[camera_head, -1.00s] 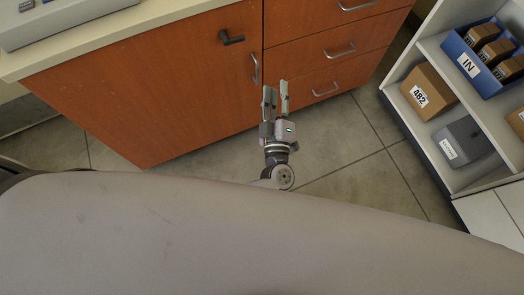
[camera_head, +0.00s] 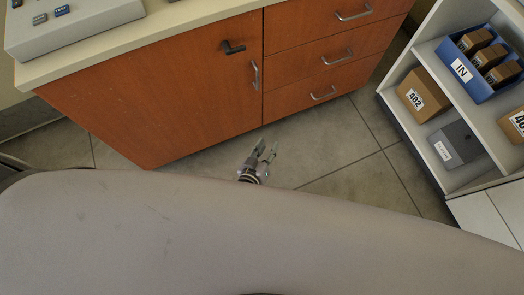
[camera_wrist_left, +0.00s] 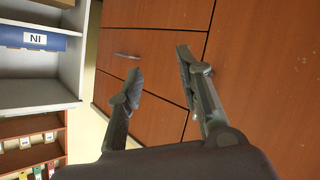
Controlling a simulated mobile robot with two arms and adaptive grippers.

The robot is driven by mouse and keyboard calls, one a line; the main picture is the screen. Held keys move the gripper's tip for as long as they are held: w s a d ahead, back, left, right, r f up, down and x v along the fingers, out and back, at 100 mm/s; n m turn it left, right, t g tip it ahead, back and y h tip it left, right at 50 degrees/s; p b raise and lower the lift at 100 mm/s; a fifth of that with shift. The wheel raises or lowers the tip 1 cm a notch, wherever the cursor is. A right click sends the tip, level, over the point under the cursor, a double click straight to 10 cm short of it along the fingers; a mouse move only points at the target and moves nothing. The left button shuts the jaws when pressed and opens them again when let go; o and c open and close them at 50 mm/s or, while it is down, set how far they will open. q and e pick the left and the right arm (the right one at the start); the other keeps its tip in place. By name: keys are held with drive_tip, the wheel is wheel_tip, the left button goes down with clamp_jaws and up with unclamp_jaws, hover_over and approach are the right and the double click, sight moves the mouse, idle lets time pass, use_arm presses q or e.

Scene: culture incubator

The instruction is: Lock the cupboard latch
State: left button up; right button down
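The cupboard latch (camera_head: 232,47) is a dark handle near the top right corner of the reddish-brown cupboard door (camera_head: 170,85). Its arm points to the right, roughly level. My left gripper (camera_head: 268,150) is low in front of the cupboard, well below the latch. Its two fingers are apart with nothing between them. In the left wrist view the open fingers (camera_wrist_left: 160,65) face the wooden fronts, and the latch cannot be made out there. My right gripper is in neither view.
The door has a metal pull (camera_head: 255,75) below the latch. Drawers with metal pulls (camera_head: 336,57) are to the right. A grey shelf unit (camera_head: 425,135) with a blue bin (camera_head: 468,80) and boxes stands at the right. Bare floor (camera_head: 335,140) lies between.

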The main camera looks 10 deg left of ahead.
use_arm(q)
drive_tip(key=shift+m+g, duration=0.5)
drive_tip(key=shift+g, duration=0.2)
drive_tip(key=shift+s+a+f, duration=0.35)
drive_tip(key=shift+s+f, duration=0.3)
drive_tip(key=shift+f, duration=0.15)
drive_tip(key=shift+s+a+f, duration=0.3)
drive_tip(key=shift+s+f, duration=0.35)
drive_tip(key=shift+f, duration=0.15)
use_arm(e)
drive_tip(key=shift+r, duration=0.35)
